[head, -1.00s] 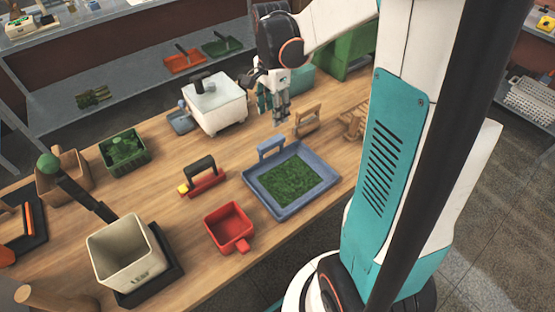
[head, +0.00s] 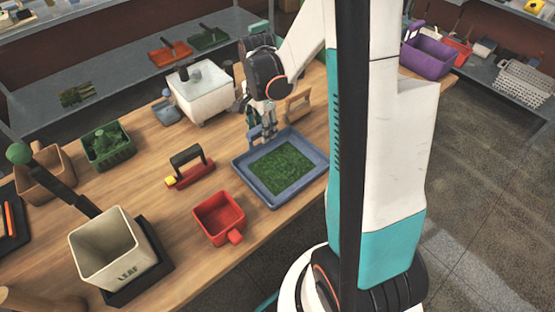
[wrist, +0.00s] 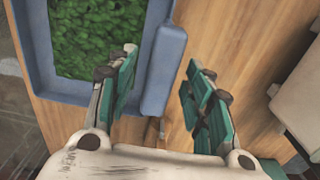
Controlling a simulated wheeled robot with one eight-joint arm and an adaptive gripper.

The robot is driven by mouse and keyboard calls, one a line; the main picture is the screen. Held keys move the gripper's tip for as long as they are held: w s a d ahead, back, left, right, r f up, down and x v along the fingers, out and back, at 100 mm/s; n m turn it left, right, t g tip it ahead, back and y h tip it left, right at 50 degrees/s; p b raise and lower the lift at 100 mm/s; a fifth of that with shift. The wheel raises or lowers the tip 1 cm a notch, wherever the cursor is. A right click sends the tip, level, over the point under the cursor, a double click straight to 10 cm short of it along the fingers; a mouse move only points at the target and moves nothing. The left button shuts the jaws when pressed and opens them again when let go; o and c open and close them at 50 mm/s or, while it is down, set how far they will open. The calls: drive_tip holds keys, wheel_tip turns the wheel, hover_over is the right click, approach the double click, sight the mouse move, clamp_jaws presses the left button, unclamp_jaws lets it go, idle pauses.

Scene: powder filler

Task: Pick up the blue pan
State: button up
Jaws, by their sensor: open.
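The blue pan (head: 250,186) lies flat on the wooden table, with green leafy matter inside and a raised blue handle at its far left side. In the wrist view the pan (wrist: 37,50) is at the upper left, and its handle (wrist: 166,68) shows between my fingers. My gripper (head: 264,137) points down over the handle and partly hides it. In the wrist view my gripper (wrist: 164,68) is open, with a finger on each side of the handle in the picture. I cannot tell whether the fingers are down at handle height or still above it.
A red scoop (head: 220,216) and a red-based tool with a dark handle (head: 188,168) lie left of the pan. A white box (head: 203,92) stands behind, and a wooden-handled thing (head: 298,106) is close behind my gripper. A cream bin (head: 108,250) stands front left.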

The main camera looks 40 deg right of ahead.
clamp_jaws()
drive_tip(key=shift+r, duration=0.1)
wheel_tip(320, 180, up, 27)
drive_tip(key=p, duration=1)
idle(0.4)
